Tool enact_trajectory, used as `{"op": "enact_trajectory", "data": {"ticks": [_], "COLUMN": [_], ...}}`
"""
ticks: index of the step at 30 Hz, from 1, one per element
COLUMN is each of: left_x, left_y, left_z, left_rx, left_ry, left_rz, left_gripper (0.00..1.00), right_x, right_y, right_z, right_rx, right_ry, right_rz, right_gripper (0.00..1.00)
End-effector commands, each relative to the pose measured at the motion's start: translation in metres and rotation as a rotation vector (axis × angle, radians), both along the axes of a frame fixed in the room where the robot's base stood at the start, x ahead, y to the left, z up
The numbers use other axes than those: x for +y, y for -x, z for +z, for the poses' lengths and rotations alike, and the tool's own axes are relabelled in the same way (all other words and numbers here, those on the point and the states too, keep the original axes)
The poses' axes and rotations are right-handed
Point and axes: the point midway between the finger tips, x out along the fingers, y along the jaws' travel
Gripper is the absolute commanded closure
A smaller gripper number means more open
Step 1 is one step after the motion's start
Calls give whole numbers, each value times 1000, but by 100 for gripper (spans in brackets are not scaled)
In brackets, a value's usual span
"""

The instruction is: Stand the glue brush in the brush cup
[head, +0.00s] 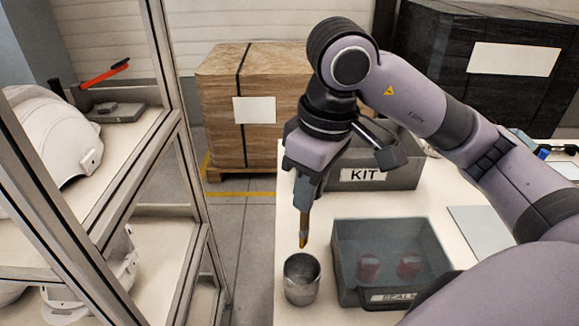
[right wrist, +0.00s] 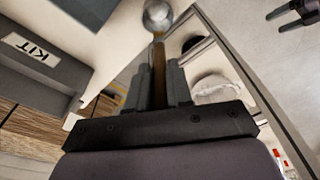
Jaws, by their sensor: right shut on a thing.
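My right gripper (head: 306,196) is shut on the glue brush (head: 304,233), which has a brown and orange length pointing down. The brush hangs nearly upright over the brush cup (head: 302,287), a round metal cup standing on the white table. In the head view the brush's low end shows just above the cup's rim, apart from it. In the right wrist view the brush (right wrist: 159,62) sits between the two fingers, and the cup (right wrist: 158,15) lies beyond its end. Dark prongs at that view's top right corner may be my left gripper (right wrist: 292,13); their state is unclear.
A grey bin (head: 344,288) with two reddish containers stands right of the cup. A grey KIT bin (head: 385,178) is behind. A shelf rack (head: 185,150) with white helmet shells (head: 55,135) stands left, across a floor gap. A cardboard-wrapped pallet (head: 222,120) is behind.

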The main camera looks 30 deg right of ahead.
Motion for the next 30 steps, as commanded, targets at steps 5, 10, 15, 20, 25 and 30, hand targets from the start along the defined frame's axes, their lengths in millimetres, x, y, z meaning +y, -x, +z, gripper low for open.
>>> {"op": "enact_trajectory", "data": {"ticks": [5,10,15,20,25,30], "left_x": [0,0,0,0,0,0], "left_y": [5,8,8,8,7,7], "left_z": [-4,-11,-19,-27,-34,-41], "left_rx": [11,17,18,18,18,17], "left_ry": [0,-1,-1,-1,-1,-1], "left_rz": [0,1,1,1,1,0], "left_gripper": [16,16,16,16,16,16], "right_x": [0,0,0,0,0,0], "right_y": [0,0,0,0,0,1], "right_z": [-2,-8,-19,-30,-42,-54], "right_rx": [-3,-2,-2,-2,-2,-1], "right_ry": [5,4,4,4,4,3], "right_rz": [0,0,0,0,0,1], "right_gripper": [100,100,100,100,100,100]}}
